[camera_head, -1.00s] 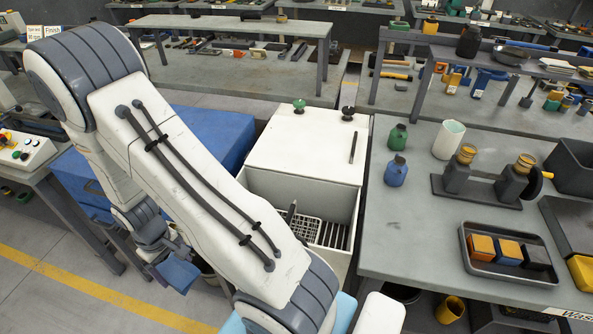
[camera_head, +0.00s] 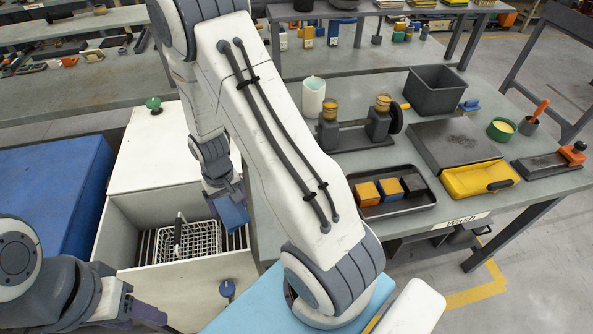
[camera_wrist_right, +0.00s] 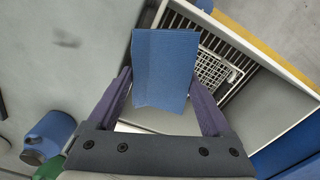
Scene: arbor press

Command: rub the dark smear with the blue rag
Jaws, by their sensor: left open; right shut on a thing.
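The blue rag (camera_head: 232,212) hangs from my right gripper (camera_head: 222,190), above the right side of the white bin, by the workbench's left edge. In the right wrist view the rag (camera_wrist_right: 166,68) is a flat blue sheet between the purple fingers of my right gripper (camera_wrist_right: 163,95), shut on it. The dark smear (camera_wrist_right: 67,38) is a faint patch on the grey bench top (camera_wrist_right: 75,85), left of the rag and apart from it. In the head view my right arm seems to cover that spot. My left gripper (camera_head: 150,315) is open and empty at the lower left.
The white bin (camera_head: 190,275) holds a wire basket (camera_head: 195,243). A tray (camera_head: 415,203) of coloured blocks, a press (camera_head: 360,130) and a grey slab (camera_head: 455,150) with dark marks stand on the bench. A blue bottle (camera_wrist_right: 48,135) stands on the bench.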

